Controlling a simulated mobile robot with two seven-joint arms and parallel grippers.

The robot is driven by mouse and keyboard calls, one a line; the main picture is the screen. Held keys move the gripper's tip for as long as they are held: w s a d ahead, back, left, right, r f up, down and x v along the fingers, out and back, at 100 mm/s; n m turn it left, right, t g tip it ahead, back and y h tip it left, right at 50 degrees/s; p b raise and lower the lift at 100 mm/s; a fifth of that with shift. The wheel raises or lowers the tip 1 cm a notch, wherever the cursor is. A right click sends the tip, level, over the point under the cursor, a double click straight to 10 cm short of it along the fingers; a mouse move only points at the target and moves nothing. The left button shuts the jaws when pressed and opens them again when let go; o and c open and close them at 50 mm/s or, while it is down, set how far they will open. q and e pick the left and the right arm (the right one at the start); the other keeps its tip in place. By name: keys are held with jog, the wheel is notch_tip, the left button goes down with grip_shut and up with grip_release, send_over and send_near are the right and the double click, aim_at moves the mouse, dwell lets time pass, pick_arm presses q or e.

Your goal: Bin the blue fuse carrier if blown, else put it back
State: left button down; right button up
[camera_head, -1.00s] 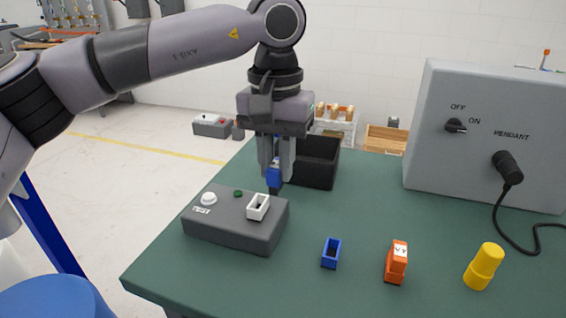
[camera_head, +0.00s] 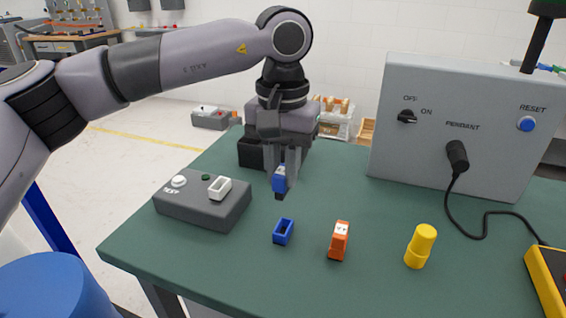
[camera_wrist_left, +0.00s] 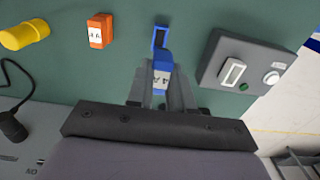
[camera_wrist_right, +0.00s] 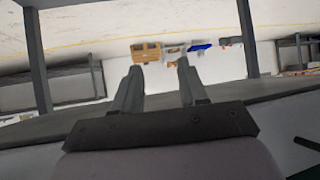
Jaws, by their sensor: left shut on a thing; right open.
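My left gripper (camera_head: 281,172) is shut on the blue fuse carrier (camera_head: 279,182) and holds it above the green table, right of the test box. In the left wrist view the carrier (camera_wrist_left: 162,75) shows a pale label and lies just below the blue socket (camera_wrist_left: 160,38) in the picture. That open, empty blue socket (camera_head: 283,231) stands on the table. The grey test box (camera_head: 200,211) has a white button, a dark green lamp (camera_head: 206,177) and an empty white socket (camera_head: 220,187). My right gripper (camera_wrist_right: 160,68) is open and empty.
An orange carrier (camera_head: 339,240) and a yellow cylinder (camera_head: 421,246) stand right of the blue socket. A grey cabinet (camera_head: 455,125) with a cabled pendant plug stands at the back right. A round blue container (camera_head: 55,290) is at lower left. A yellow device (camera_head: 547,282) lies at right.

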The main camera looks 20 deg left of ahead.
aim_at(283, 197)
pick_arm(q)
jog(key=shift+d, duration=0.1)
jog(key=shift+f+b, duration=0.3)
jog(key=shift+f, duration=0.05)
notch_tip(283, 197, down, 4)
jog(key=b, duration=0.3)
jog(key=shift+r, duration=0.15)
jog(key=shift+f+b, duration=0.5)
jog(key=shift+f, duration=0.5)
pick_arm(e)
jog(key=f, duration=0.3)
jog(key=shift+w+a, duration=0.2)
jog(key=shift+a, duration=0.2)
pick_arm(q)
jog(key=shift+f, duration=0.2)
pick_arm(e)
jog(key=shift+w, duration=0.1)
pick_arm(q)
jog(key=shift+f+b, duration=1)
jog(key=shift+f, duration=0.3)
pick_arm(e)
jog(key=shift+f, duration=0.85)
pick_arm(q)
jog(key=c, duration=0.9)
grip_release()
pick_arm(e)
jog(key=shift+r, duration=0.1)
